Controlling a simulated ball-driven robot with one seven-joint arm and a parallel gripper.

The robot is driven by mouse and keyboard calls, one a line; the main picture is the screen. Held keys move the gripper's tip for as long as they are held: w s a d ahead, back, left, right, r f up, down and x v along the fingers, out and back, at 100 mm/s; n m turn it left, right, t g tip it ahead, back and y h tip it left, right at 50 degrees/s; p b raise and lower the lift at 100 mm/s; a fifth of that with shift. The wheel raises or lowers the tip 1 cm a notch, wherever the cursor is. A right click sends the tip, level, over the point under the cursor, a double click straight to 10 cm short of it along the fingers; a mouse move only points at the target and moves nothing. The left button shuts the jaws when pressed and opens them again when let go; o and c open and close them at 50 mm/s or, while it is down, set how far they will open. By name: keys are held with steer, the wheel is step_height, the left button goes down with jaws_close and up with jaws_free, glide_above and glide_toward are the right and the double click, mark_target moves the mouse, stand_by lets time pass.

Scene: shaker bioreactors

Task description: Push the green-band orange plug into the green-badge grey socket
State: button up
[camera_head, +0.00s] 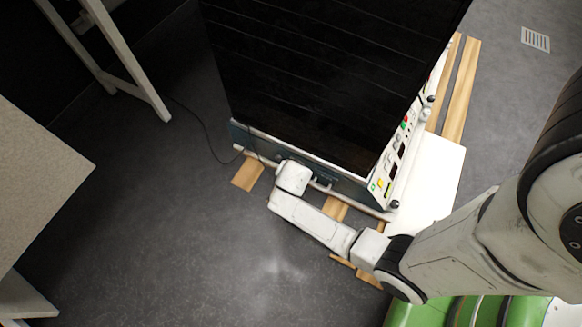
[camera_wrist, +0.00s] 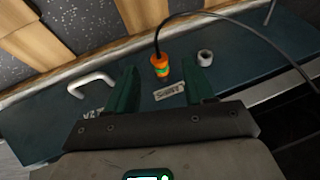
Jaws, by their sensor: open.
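The orange plug (camera_wrist: 160,63) with a green band stands near the dark teal panel in the wrist view, a black cable rising from its top. My gripper (camera_wrist: 166,72) is open, its two green fingers on either side of the plug, with gaps on both sides. A small grey cylindrical socket (camera_wrist: 205,57) sits just right of the plug, beside the right fingertip; no green badge on it can be made out. Whether the plug's lower end is seated in anything cannot be told. In the head view, plug, socket and fingers are too small or hidden to make out.
A small label plate (camera_wrist: 170,92) lies below the plug, and a white handle (camera_wrist: 92,82) stands left. The cable arches right across the panel. The large dark-topped machine (camera_head: 325,75) rises beside my arm. Wooden slats (camera_head: 248,174) lie under it; open floor (camera_head: 180,230) is left.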

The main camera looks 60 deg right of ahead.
steer(key=shift+b+x, duration=0.55)
steer(key=shift+x, duration=0.9)
jaws_close()
steer(key=shift+a, duration=0.3)
steer(key=shift+a, duration=0.35)
steer(key=shift+a, duration=0.75)
steer(key=shift+s+a, duration=0.1)
steer(key=shift+a, duration=1.3)
